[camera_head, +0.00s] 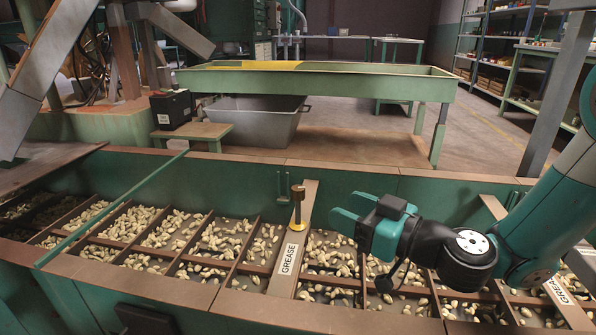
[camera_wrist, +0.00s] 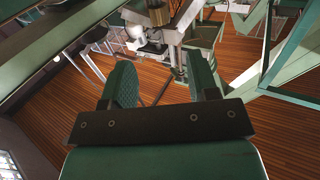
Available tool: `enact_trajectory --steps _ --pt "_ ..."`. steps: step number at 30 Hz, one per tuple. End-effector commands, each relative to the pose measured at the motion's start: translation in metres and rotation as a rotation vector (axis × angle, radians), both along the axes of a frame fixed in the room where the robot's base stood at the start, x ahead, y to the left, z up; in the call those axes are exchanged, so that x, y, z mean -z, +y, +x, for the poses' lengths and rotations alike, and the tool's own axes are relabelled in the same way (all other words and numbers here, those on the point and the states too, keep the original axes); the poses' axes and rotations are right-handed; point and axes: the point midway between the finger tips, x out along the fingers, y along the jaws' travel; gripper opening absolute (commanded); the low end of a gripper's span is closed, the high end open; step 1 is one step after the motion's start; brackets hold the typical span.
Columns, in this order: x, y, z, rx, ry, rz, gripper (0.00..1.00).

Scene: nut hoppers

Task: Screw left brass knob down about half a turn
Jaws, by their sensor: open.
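The left knob (camera_head: 298,208) is an upright post with a dark brown cap and a brass-yellow base. It stands at the back end of the left plate marked GREASE (camera_head: 288,260). My gripper (camera_head: 345,207) is to the right of the knob, apart from it, with its green fingers pointing left. The fingers are open and empty. In the wrist view my gripper (camera_wrist: 158,68) also shows spread fingers with nothing between them. A small brass-coloured part shows at the top edge there; I cannot tell whether it is the knob.
Divided hopper bins (camera_head: 150,235) full of nuts lie on both sides of the plate. A second grease plate (camera_head: 560,290) is at the right, partly behind my arm. A green wall (camera_head: 240,185) runs behind the bins. A long green trough table (camera_head: 330,85) stands farther back.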

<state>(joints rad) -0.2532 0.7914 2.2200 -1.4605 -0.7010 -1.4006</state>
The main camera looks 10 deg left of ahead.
Motion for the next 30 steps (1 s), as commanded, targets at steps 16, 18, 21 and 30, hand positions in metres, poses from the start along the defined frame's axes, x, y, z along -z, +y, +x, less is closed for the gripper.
enact_trajectory --steps 16,18,21,30 --pt "0.0 0.095 0.045 -0.004 -0.003 0.0 0.54" --pt "0.0 0.1 0.048 -0.002 -0.002 0.0 0.54" --pt "0.0 0.103 0.05 -0.001 0.0 0.001 0.54" --pt "0.0 0.104 0.051 -0.001 0.001 0.0 0.47"
